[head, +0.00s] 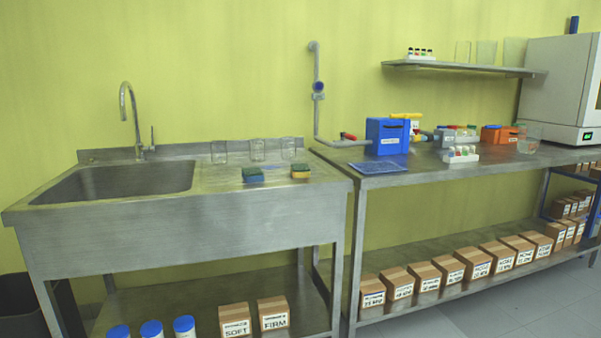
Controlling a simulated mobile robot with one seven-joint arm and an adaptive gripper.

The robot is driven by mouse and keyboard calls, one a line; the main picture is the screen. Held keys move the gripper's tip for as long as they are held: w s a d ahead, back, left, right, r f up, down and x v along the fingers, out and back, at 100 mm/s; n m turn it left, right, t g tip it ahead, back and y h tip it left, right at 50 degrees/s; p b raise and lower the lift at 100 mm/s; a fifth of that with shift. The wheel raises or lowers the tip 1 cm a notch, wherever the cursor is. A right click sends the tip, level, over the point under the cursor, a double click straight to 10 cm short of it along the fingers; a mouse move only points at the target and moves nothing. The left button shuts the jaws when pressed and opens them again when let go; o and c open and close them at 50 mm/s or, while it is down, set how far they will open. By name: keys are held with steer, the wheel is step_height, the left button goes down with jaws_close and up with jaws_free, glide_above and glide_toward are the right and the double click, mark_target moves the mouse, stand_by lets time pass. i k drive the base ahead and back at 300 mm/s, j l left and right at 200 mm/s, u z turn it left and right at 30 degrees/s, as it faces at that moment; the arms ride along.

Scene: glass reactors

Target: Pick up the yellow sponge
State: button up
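A yellow sponge (300,173) with a dark green top layer lies on the drainboard of the steel sink unit, near its right front side. A blue sponge (253,176), also with a dark green top, lies a short way to its left, with a gap between them. Both rest flat and nothing touches them. My gripper does not show in the head view.
Several glass beakers (257,150) stand behind the sponges. The sink basin (120,186) and tall faucet (133,120) are to the left. A steel bench (440,169) with a blue box (387,137) stands to the right. The drainboard's front edge is clear.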

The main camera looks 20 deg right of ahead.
mark_target(300, 170)
steer(key=i+z, duration=0.15)
steer(key=z, duration=0.25)
steer(key=i+j+z, duration=0.1)
steer(key=z, duration=0.3)
steer(key=j+z, duration=0.2)
steer(key=z, duration=0.2)
steer(key=i+j+z, duration=0.15)
steer(key=j, duration=0.2)
steer(key=i+j+z, duration=0.2)
steer(key=j, duration=0.2)
steer(key=j+z, duration=0.15)
steer(key=j, duration=0.25)
steer(key=i+j, duration=0.15)
steer(key=j, duration=0.2)
steer(key=i+j, duration=0.15)
steer(key=j, duration=0.2)
steer(key=i+j, duration=0.2)
steer(key=j, duration=0.15)
steer(key=i+j, duration=0.15)
steer(key=i, duration=0.25)
steer(key=i+j, duration=0.2)
steer(key=i, duration=0.2)
